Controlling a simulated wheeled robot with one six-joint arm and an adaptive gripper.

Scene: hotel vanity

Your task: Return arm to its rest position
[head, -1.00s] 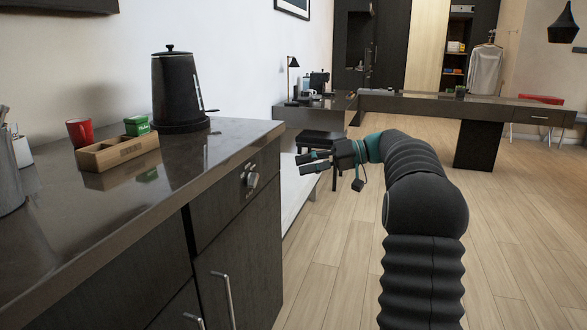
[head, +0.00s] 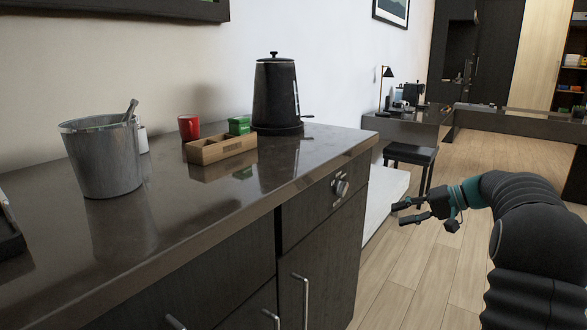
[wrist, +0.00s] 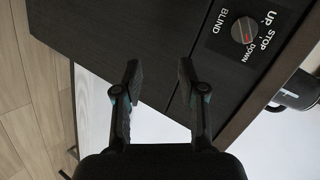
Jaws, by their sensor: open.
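My gripper (head: 407,212) is open and empty at the right of the head view. It is off the right end of the dark cabinet, over the floor side, and lower than the countertop. My black ribbed arm reaches in from the lower right. In the wrist view the two fingers (wrist: 160,85) are spread apart with nothing between them. The dark cabinet face and a round control knob (wrist: 244,30) marked UP, STOP, DOWN and BLIND show beyond them. The same knob (head: 340,187) shows on the cabinet front in the head view.
The dark countertop (head: 190,215) holds a metal bucket (head: 103,160), a wooden box (head: 220,147), a red mug (head: 189,128), a green box (head: 239,125) and a black kettle (head: 275,93). A black stool (head: 410,156) stands behind my gripper. Wooden floor (head: 425,275) is open at the right.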

